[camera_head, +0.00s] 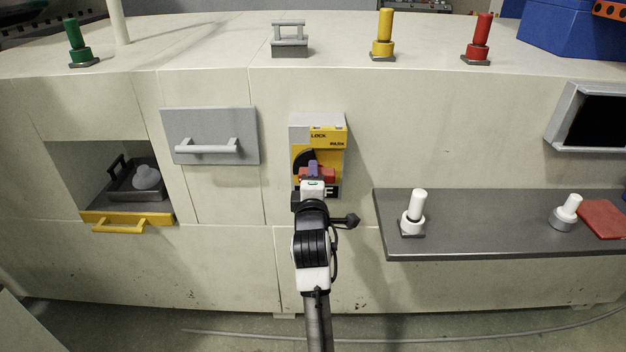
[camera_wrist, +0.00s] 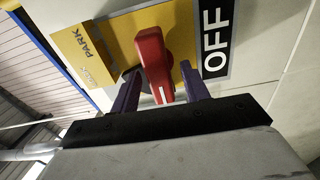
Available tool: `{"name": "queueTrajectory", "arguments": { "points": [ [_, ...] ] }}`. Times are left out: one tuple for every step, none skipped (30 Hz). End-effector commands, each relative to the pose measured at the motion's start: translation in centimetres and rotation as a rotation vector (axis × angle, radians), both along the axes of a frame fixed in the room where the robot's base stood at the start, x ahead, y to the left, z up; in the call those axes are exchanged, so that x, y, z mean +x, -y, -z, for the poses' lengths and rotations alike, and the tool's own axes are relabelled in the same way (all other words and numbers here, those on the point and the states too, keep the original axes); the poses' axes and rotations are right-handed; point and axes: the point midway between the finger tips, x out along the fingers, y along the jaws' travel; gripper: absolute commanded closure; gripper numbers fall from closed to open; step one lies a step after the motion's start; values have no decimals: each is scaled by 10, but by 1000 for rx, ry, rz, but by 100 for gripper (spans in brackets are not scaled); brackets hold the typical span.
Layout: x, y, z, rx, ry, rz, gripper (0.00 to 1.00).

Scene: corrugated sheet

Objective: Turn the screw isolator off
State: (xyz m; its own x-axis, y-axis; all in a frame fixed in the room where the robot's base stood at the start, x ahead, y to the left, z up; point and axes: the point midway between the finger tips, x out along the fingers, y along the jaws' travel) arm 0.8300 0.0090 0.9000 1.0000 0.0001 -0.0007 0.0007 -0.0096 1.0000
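The isolator is a box with a yellow plate (camera_head: 328,138) and a red rotary handle (camera_head: 329,175), on the front of the pale cabinet. The plate reads LOCK and PARK in the head view. In the wrist view the red handle (camera_wrist: 152,55) has a white line at its near end, and the black OFF label (camera_wrist: 214,38) is to its right. My gripper (camera_wrist: 158,72) is at the handle, with one purple finger on each side of it. Gaps show between the fingers and the handle. In the head view my gripper (camera_head: 313,173) hides part of the handle and the label.
A dark shelf (camera_head: 480,240) juts out at the right with a white knob (camera_head: 413,215) on it. A grey drawer with a handle (camera_head: 207,149) and an open drawer with a yellow front (camera_head: 125,219) are at the left. Colored knobs stand on the cabinet top.

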Motion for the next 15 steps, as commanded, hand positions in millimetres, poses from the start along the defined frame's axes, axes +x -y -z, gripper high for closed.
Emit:
{"name": "queueTrajectory", "arguments": {
  "points": [
    [0, 0, 0, 0, 0, 0, 55],
    [0, 0, 0, 0, 0, 0, 55],
    [0, 0, 0, 0, 0, 0, 55],
    [0, 0, 0, 0, 0, 0, 55],
    [0, 0, 0, 0, 1, 0, 55],
    [0, 0, 0, 0, 1, 0, 55],
    [0, 0, 0, 0, 1, 0, 55],
    [-1, 0, 0, 0, 1, 0, 55],
    [-3, 0, 0, 1, 1, 0, 55],
    [-5, 0, 0, 1, 2, 0, 55],
    [-8, 0, 1, 1, 1, 0, 55],
    [-13, 0, 1, 2, 1, 0, 55],
    [-18, 0, 2, 3, 1, 0, 55],
    [-23, 0, 2, 3, 1, 0, 55],
    [-31, 0, 2, 3, 2, 0, 55]
  ]
}}
